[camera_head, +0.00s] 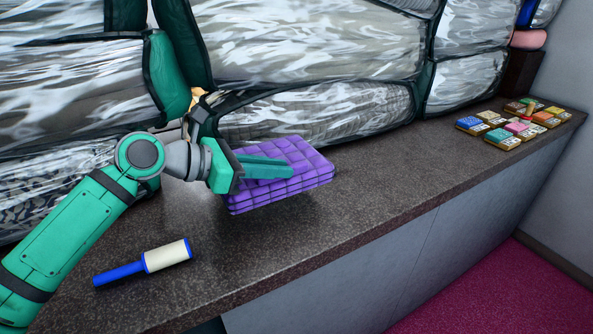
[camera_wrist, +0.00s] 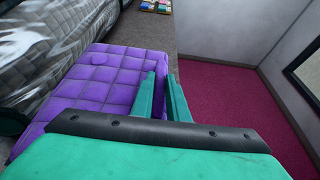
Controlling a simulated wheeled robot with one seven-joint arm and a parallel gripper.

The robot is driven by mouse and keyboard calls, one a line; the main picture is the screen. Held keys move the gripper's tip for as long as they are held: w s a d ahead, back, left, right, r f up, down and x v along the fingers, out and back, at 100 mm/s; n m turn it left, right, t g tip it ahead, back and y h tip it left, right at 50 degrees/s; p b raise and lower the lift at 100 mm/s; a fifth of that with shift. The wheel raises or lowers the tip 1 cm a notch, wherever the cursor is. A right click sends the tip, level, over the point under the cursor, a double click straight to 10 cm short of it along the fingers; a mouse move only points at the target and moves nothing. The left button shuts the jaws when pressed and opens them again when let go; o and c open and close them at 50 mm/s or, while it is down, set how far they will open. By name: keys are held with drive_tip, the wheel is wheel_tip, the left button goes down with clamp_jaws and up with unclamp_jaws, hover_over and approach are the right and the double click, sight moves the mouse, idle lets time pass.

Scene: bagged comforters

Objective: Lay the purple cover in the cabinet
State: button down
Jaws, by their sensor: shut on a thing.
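The purple cover (camera_head: 301,160) is a folded, quilted block over the dark countertop, close to the bagged comforters. My gripper (camera_head: 290,172) is at its near left side, with green fingers reaching along the cover. In the wrist view the cover (camera_wrist: 98,85) lies left of the fingers, and the gripper (camera_wrist: 163,85) is shut on its edge. The cover looks slightly above the counter or resting on it; I cannot tell which. No cabinet interior can be made out in either view.
Bagged comforters (camera_head: 320,110) with dark green trim are stacked along the back. A lint roller (camera_head: 165,255) with a blue handle lies on the counter (camera_head: 400,180) at front left. Several small coloured packs (camera_head: 515,128) sit at the far right end. The counter's middle right is clear.

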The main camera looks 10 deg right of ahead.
drive_tip(key=w+d+f, duration=0.2)
drive_tip(key=w, duration=0.1)
drive_tip(key=w+d+f, duration=0.1)
drive_tip(key=w, duration=0.1)
drive_tip(key=shift+w+d, duration=0.15)
drive_tip(key=shift+d, duration=0.05)
drive_tip(key=w+f, duration=0.1)
drive_tip(key=w+d+f, duration=0.1)
drive_tip(key=f, duration=0.1)
drive_tip(key=w+d+f, duration=0.1)
drive_tip(key=shift+w+f, duration=0.1)
drive_tip(key=shift+f, duration=0.15)
drive_tip(key=shift+w+d+f, duration=0.35)
drive_tip(key=shift+w+f, duration=0.15)
drive_tip(key=shift+f, duration=0.1)
drive_tip(key=f, duration=0.3)
drive_tip(key=shift+w, duration=0.35)
drive_tip(key=shift+s+d+f, duration=0.2)
drive_tip(key=shift+d+f, duration=0.05)
drive_tip(key=shift+d, duration=0.05)
drive_tip(key=shift+a+f, duration=0.15)
drive_tip(key=shift+a, duration=0.3)
drive_tip(key=c, duration=1.9)
unclamp_jaws()
drive_tip(key=shift+o, duration=0.9)
drive_tip(key=shift+d, duration=0.2)
